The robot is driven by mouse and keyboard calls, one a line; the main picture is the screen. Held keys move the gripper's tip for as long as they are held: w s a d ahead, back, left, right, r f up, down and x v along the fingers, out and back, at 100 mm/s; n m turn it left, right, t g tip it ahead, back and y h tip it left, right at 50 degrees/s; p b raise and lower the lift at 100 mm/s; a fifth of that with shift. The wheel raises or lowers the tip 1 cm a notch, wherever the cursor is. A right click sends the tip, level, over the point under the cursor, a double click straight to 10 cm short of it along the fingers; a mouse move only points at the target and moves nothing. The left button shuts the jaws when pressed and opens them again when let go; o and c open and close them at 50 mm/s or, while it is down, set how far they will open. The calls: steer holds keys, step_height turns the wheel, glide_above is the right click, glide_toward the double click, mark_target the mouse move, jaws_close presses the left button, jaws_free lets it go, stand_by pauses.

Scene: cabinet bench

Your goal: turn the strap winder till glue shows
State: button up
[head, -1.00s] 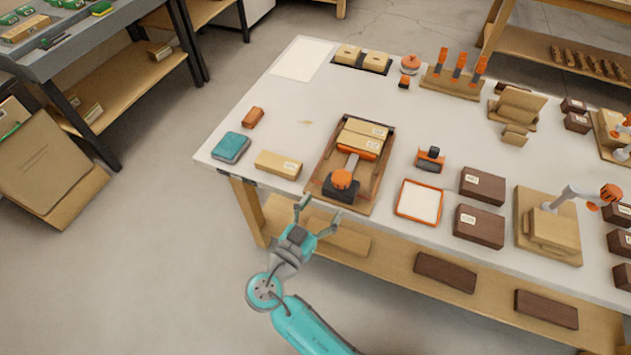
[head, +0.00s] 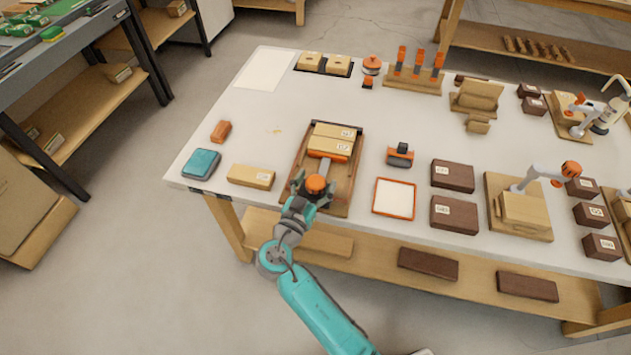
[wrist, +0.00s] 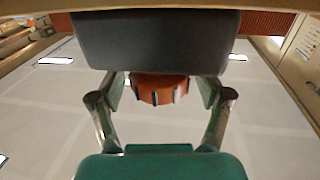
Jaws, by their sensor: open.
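The strap winder, with an orange ribbed knob (head: 316,183) on a dark grey body, sits at the near end of a wooden board (head: 339,190) on the bench. A grey strap runs from it to two tan boxes (head: 331,139). My gripper (head: 312,191) is at the winder, open, with a finger on each side of the knob. In the wrist view the knob (wrist: 158,89) shows between the two fingers, below the grey winder body (wrist: 155,40). Gaps seem to remain beside the knob, but contact is hard to judge. No word, glue or other, is readable on the winder.
A tan box (head: 251,177) and a teal case (head: 201,163) lie left of the board. An orange-rimmed tray (head: 394,198) and an orange-black tool (head: 400,154) lie right, with dark brown boxes (head: 453,214) beyond. The bench's back left is mostly clear.

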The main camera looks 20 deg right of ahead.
steer(key=c, duration=1.2)
steer(key=shift+g, duration=0.3)
steer(key=shift+o, duration=0.2)
steer(key=m+g+h, duration=0.2)
steer(key=shift+w+m+g, duration=0.1)
steer(key=shift+m+g, duration=0.2)
steer(key=shift+m+g+h, duration=1.2)
steer(key=shift+m+g, duration=0.3)
steer(key=shift+g, duration=0.7)
